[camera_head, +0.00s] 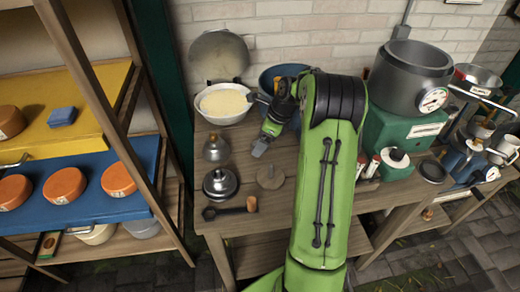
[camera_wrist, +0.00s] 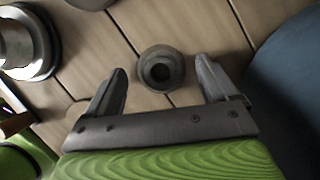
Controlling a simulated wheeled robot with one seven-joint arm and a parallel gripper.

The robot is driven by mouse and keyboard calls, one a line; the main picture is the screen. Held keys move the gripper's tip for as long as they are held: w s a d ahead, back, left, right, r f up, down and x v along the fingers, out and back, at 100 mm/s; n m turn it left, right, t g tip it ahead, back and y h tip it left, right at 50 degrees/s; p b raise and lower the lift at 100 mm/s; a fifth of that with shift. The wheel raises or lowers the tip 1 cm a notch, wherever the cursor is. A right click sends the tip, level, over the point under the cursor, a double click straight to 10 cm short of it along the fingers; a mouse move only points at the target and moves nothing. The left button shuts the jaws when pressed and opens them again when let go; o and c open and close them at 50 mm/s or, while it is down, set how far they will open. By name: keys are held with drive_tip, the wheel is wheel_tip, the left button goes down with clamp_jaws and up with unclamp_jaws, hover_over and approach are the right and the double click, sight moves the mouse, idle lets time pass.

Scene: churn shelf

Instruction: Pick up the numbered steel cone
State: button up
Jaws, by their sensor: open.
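My gripper (camera_head: 260,147) is open and empty. In the wrist view its two fingers lie left and right of the cone, with a gap on both sides and no visible contact.
A wooden disc (camera_head: 270,177), a steel weight (camera_head: 220,184) and a dark tool (camera_head: 230,210) lie nearer the bench front. A white bowl (camera_head: 222,114) and a blue pot (camera_head: 268,78) stand behind. The pot's wall (camera_wrist: 290,95) is close on the right in the wrist view.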

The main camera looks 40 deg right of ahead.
drive_tip(key=shift+f, duration=0.1)
drive_tip(key=c, duration=1.2)
drive_tip(key=shift+o, duration=0.2)
drive_tip(key=shift+r, duration=0.2)
drive_tip(key=shift+c, duration=0.5)
wheel_tip(320, 180, up, 10)
drive_tip(key=p, duration=0.4)
drive_tip(key=shift+f+p, duration=0.15)
drive_tip(key=shift+p, duration=0.2)
clamp_jaws()
